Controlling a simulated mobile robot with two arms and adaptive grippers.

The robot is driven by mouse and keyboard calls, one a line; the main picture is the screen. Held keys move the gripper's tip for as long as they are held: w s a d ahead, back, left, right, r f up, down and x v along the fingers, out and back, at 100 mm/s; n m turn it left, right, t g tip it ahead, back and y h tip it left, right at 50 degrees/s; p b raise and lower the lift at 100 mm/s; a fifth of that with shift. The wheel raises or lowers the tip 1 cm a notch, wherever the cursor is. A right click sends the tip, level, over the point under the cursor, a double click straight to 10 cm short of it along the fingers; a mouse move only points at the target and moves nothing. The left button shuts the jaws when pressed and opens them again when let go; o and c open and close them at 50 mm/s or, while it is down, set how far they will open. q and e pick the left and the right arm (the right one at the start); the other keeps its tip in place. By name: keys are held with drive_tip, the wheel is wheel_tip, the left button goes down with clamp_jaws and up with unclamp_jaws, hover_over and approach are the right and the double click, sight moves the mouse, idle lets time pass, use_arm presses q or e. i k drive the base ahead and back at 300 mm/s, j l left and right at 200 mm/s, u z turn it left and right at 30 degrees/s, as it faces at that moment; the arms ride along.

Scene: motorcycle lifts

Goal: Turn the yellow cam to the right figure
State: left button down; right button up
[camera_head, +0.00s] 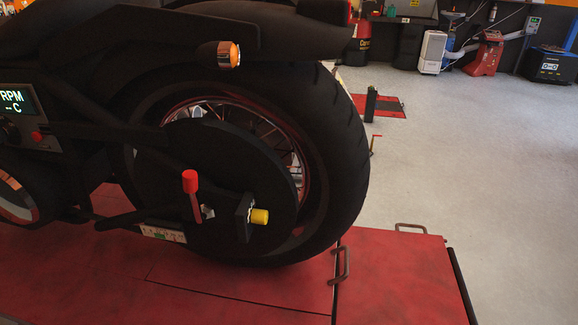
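The yellow cam (260,216) sticks out to the right of a small dark block (243,217) near the hub of the motorcycle's rear wheel (345,160). Any figures or marks around the cam are too small to read. A red-topped lever (191,182) stands upright just left of it. A light label strip (163,234) with a green patch sits below the lever; its marks cannot be read. Neither of my grippers shows in the head view.
The motorcycle stands on a red lift (400,280) with metal handles (341,264). A display (15,102) reading "RPM -- C" and a red button (37,136) are at the left. Grey floor (480,160) is free at the right, with workshop machines (487,53) at the back.

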sight(258, 216)
drive_tip(key=k+u, duration=0.25)
drive_tip(key=u, duration=0.25)
drive_tip(key=k+j+u, duration=0.15)
drive_tip(key=u, duration=0.35)
drive_tip(key=l+u, duration=0.1)
drive_tip(key=l, duration=0.3)
drive_tip(key=k+l, duration=0.15)
drive_tip(key=l, duration=0.25)
drive_tip(key=k+l+u, duration=0.15)
drive_tip(key=l, duration=0.25)
drive_tip(key=l+u, duration=0.1)
drive_tip(key=l, duration=0.3)
drive_tip(key=k+l, duration=0.2)
drive_tip(key=l, duration=0.2)
drive_tip(key=k+l+u, duration=0.15)
drive_tip(key=l, duration=0.25)
drive_tip(key=k+l, duration=0.1)
drive_tip(key=l, duration=0.25)
drive_tip(key=k+l, duration=0.1)
drive_tip(key=l, duration=0.3)
drive_tip(key=k+l, duration=0.1)
drive_tip(key=l, duration=0.25)
drive_tip(key=k+l, duration=0.1)
drive_tip(key=l, duration=0.25)
